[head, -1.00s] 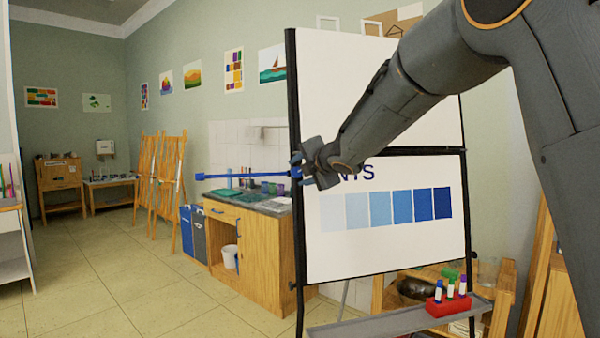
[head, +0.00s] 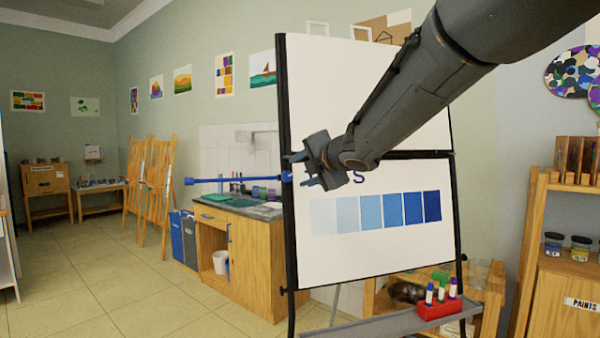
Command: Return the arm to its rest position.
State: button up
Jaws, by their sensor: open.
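My arm reaches in from the upper right across the front of a white flip board (head: 350,265). My gripper (head: 298,170) is open at the board's left edge, its fingers pointing left. A blue rod (head: 238,180) with a knob at each end sticks out to the left from that edge. Its right knob is close to my fingertips; I cannot tell whether they touch. The jaws hold nothing that I can see. The arm covers part of the board's upper panel and some of the lettering above its row of blue squares.
A tray (head: 380,324) below the board bears a red holder (head: 438,308) with markers. A wooden shelf (head: 560,262) with paint jars stands at the right. A sink counter (head: 245,270) and easels (head: 155,185) stand at the left. The tiled floor (head: 80,285) at left is open.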

jog(key=s+d+f+m+g+h, duration=0.2)
jog(key=s+d+f+m, duration=0.35)
jog(key=f, duration=0.25)
jog(key=s+d+f+m+g+h, duration=0.1)
jog(key=s+d+f+m+h, duration=0.25)
jog(key=d+f+m, duration=0.35)
jog(key=s+d+f+m+g+h, duration=0.15)
jog(key=s+d+f+m, duration=0.3)
jog(key=f, duration=0.45)
jog(key=s+d+f+m+g, duration=0.1)
jog(key=s+f+m+g, duration=0.3)
jog(key=s, duration=0.8)
jog(key=s+d+f+m+g, duration=0.1)
jog(key=s+f+m+g, duration=0.3)
jog(key=s+f, duration=0.5)
jog(key=s+m, duration=0.2)
jog(key=s, duration=0.1)
jog(key=shift+s+d, duration=0.15)
jog(key=shift+s, duration=0.15)
